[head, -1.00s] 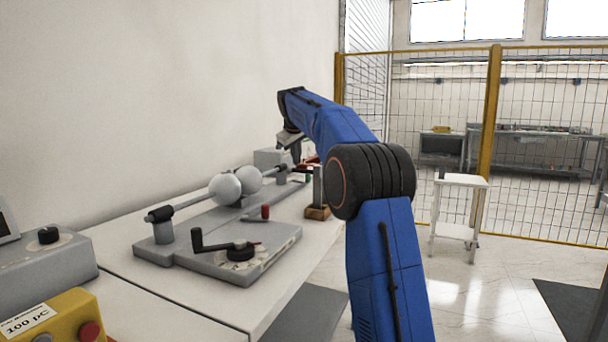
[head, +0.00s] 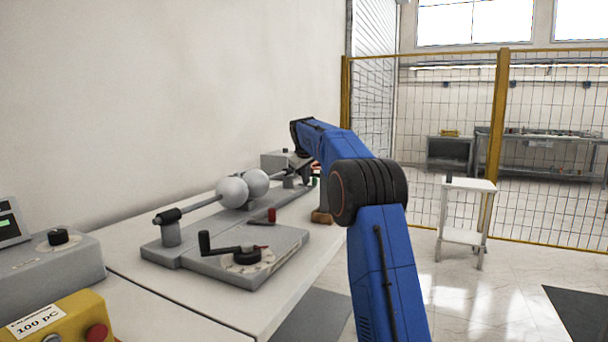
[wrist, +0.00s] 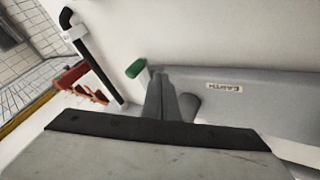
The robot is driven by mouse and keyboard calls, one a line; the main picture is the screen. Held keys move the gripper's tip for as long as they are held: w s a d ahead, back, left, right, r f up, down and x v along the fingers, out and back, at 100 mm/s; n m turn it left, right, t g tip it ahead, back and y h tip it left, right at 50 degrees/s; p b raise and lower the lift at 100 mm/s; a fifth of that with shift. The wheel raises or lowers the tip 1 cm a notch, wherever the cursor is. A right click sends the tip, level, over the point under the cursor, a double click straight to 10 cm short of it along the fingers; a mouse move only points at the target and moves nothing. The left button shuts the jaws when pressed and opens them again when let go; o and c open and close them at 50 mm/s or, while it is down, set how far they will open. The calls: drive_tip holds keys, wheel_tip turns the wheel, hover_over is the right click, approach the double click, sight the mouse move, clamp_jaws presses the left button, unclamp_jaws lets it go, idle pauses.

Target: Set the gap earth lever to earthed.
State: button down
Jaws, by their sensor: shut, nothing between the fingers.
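A grey label reading EARTH (wrist: 224,87) sits on a grey plate (wrist: 275,100) in the wrist view. A green-ended handle (wrist: 136,68) shows just left of my fingertips there; I take it as part of the gap earth lever, but cannot tell whether my fingers touch it. My gripper (wrist: 160,80) is shut and empty, with a grey round post (wrist: 190,104) close on its right. In the head view my gripper (head: 304,176) is at the far end of the sphere-gap base, near a small green spot (head: 316,181).
Two pale spheres (head: 244,187) stand on the bench. Nearer are a red-handled part (head: 271,215) and a black crank (head: 228,247). A wooden block (head: 321,216) sits at the bench edge. A red rack (wrist: 75,80) and dark hooked rod (wrist: 95,58) stand left of my gripper.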

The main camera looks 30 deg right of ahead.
drive_tip(key=shift+w+d+r, duration=0.1)
drive_tip(key=shift+w+d, duration=0.15)
drive_tip(key=shift+d, duration=0.4)
drive_tip(key=shift+w+d, duration=0.25)
drive_tip(key=shift+d, duration=0.4)
drive_tip(key=shift+d, duration=0.1)
drive_tip(key=shift+d+n+y, duration=0.4)
drive_tip(key=shift+d+n, duration=0.2)
drive_tip(key=shift+n, duration=0.2)
drive_tip(key=shift+w+d, duration=0.2)
drive_tip(key=shift+d, duration=0.35)
drive_tip(key=shift+w+d, duration=0.2)
drive_tip(key=shift+d, duration=0.3)
drive_tip(key=shift+w+d, duration=0.1)
drive_tip(key=shift+d, duration=0.05)
drive_tip(key=shift+d+r+t, duration=0.15)
drive_tip(key=shift+t, duration=0.15)
drive_tip(key=shift+r, duration=0.1)
drive_tip(key=v, duration=1.7)
drive_tip(key=shift+a, duration=0.3)
